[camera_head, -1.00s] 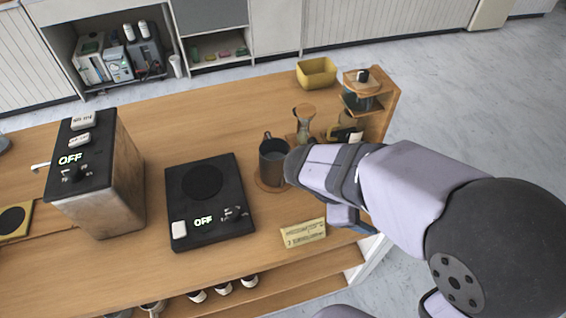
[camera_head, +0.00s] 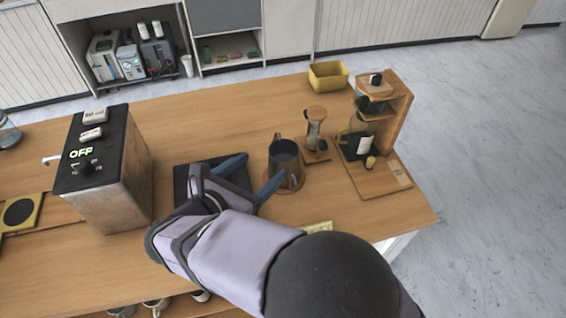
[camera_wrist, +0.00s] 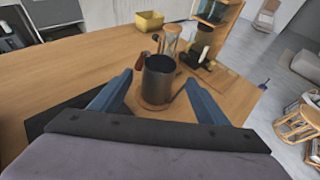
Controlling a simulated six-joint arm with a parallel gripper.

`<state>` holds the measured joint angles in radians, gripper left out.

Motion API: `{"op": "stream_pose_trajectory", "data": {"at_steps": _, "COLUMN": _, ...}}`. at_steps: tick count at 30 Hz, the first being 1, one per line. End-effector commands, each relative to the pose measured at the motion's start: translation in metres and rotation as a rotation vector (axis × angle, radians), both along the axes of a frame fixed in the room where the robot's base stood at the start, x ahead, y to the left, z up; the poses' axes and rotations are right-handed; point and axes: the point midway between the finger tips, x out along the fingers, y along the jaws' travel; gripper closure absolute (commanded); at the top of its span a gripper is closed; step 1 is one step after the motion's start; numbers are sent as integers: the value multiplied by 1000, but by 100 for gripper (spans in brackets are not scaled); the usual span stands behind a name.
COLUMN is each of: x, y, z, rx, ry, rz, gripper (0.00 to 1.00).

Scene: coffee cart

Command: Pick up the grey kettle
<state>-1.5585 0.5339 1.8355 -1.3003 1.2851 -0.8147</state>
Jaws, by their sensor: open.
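The grey kettle (camera_head: 287,160) stands upright on a round wooden coaster (camera_head: 299,186) on the cart top, right of the middle in the head view. In the wrist view the kettle (camera_wrist: 158,78) sits straight ahead, with a brown handle to its left and a thin spout to its right. My gripper (camera_head: 258,172) is open and empty, with its blue fingers pointing toward the kettle from the left. In the wrist view the open fingers (camera_wrist: 157,90) frame the kettle from either side, with the kettle beyond or around the tips.
A black hot plate (camera_head: 183,182) lies partly hidden under my gripper. A yellow bin (camera_head: 328,76) is at the back; a metal machine (camera_head: 110,175) is at left.

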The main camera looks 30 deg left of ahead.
Motion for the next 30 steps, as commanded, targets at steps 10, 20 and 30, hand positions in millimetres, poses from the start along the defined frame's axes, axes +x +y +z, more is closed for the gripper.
{"op": "stream_pose_trajectory", "data": {"at_steps": 10, "x": 40, "y": -1, "z": -16, "rx": -1, "ry": 1, "rz": -3, "gripper": 31}}
{"op": "stream_pose_trajectory", "data": {"at_steps": 20, "x": 49, "y": -1, "z": -20, "rx": 0, "ry": 2, "rz": -3, "gripper": 31}}
{"op": "stream_pose_trajectory", "data": {"at_steps": 30, "x": 88, "y": -1, "z": -35, "rx": -1, "ry": 2, "rz": -4, "gripper": 31}}
